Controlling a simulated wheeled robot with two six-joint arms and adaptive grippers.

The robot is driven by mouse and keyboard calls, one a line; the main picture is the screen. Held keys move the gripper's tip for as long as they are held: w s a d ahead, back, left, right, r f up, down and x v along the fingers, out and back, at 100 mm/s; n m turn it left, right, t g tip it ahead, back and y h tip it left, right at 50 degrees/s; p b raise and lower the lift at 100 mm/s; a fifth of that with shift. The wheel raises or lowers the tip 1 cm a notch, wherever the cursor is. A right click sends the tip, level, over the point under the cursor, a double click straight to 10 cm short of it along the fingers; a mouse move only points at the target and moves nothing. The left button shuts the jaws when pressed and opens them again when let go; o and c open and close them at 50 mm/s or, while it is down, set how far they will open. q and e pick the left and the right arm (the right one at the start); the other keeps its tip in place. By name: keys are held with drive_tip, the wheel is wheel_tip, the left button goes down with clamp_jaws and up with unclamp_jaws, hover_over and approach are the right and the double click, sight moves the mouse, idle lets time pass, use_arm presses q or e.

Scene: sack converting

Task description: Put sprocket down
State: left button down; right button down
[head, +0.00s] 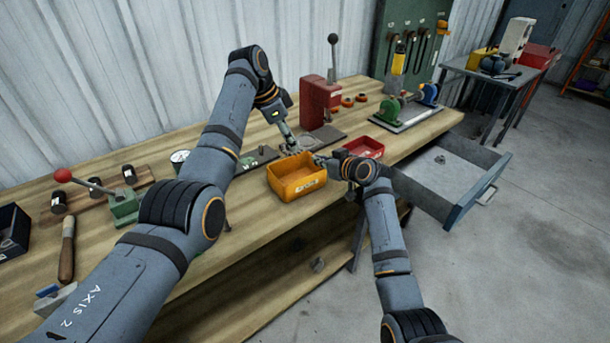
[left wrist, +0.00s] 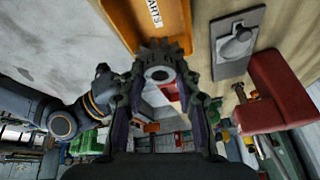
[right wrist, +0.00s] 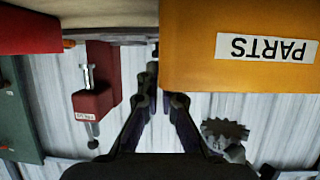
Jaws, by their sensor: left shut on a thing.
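In the right wrist view the sprocket (right wrist: 224,130) shows edge teeth beside the orange bin. In the head view my left gripper (head: 294,146) is at the back of the orange PARTS bin (head: 298,189); the sprocket is too small there to make out.
A red bin (head: 364,146) stands right of the orange one. Behind are a red press (head: 318,104) and a grey plate (left wrist: 233,55) with a round part. A drawer (head: 447,183) is open at the right.

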sight(287, 152)
use_arm(q)
drive_tip(key=f+n, duration=0.1)
drive_tip(key=s+a+f+n, duration=0.1)
drive_tip(key=n, duration=0.1)
drive_tip(key=shift+a+f+t, duration=0.2)
drive_tip(key=shift+f+t, duration=0.05)
drive_tip(key=shift+t, duration=0.05)
wheel_tip(287, 152, down, 10)
drive_tip(key=shift+f, duration=0.1)
drive_tip(key=c, duration=1)
unclamp_jaws()
drive_tip(key=shift+o, duration=0.2)
drive_tip(key=v, duration=1.2)
drive_tip(key=shift+d, duration=0.2)
